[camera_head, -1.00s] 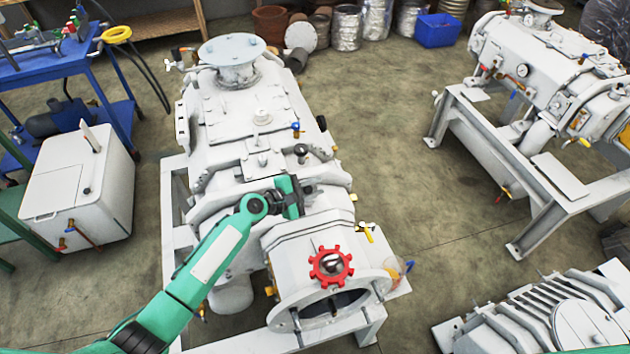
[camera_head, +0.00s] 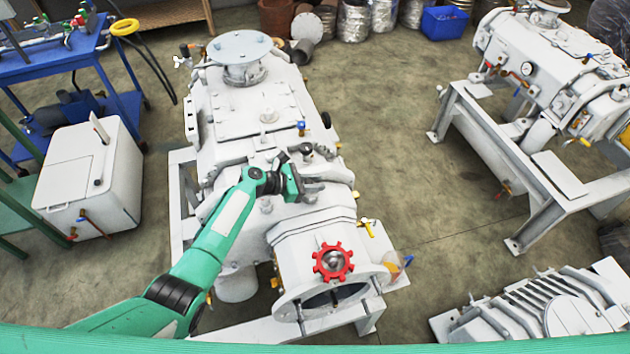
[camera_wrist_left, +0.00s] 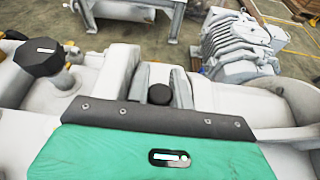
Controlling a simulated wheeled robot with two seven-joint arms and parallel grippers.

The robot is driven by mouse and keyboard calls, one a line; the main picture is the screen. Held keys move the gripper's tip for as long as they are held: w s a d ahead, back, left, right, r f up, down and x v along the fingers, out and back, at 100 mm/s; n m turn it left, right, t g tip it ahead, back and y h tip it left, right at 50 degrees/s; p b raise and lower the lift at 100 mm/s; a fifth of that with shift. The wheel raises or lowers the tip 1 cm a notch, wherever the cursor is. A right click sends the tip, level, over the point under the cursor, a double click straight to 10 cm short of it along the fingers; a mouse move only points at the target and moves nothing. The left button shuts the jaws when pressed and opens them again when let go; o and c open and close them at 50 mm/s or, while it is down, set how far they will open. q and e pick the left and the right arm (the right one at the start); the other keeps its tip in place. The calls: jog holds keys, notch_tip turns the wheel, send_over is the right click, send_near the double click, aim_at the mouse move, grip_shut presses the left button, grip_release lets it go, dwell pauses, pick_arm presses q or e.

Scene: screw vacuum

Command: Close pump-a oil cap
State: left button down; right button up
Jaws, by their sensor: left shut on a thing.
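The white pump (camera_head: 245,105) stands on a frame in the middle of the head view. I take it for pump-a, but no label is readable. My left gripper (camera_head: 297,182) is over its near top side, shut on a small black round cap-like part, which shows between the fingers in the left wrist view (camera_wrist_left: 160,94). I cannot tell whether this is the oil cap or whether it is seated. A larger black faceted knob (camera_wrist_left: 38,57) stands upright beside the gripper, apart from it. This appears to be the dark knob (camera_head: 306,149) just beyond my gripper in the head view.
A red handwheel (camera_head: 333,262) and yellow valve handle (camera_head: 367,228) are on the pump's near end. A white box (camera_head: 92,180) and blue cart (camera_head: 70,62) stand left. A second pump (camera_head: 540,65) stands right, with clear floor between. A ribbed machine (camera_head: 540,310) is front right.

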pick_arm(q)
jog(key=shift+f+n, duration=0.25)
jog(key=shift+n, duration=0.05)
dwell(0.4)
jog(key=c, duration=1.3)
grip_release()
jog(key=shift+o, duration=0.2)
jog(key=shift+a+r, duration=0.1)
jog(key=shift+a, duration=0.1)
jog(key=b+v, duration=0.2)
jog(key=v, duration=1.1)
jog(key=shift+a, duration=0.25)
jog(key=shift+r, duration=0.1)
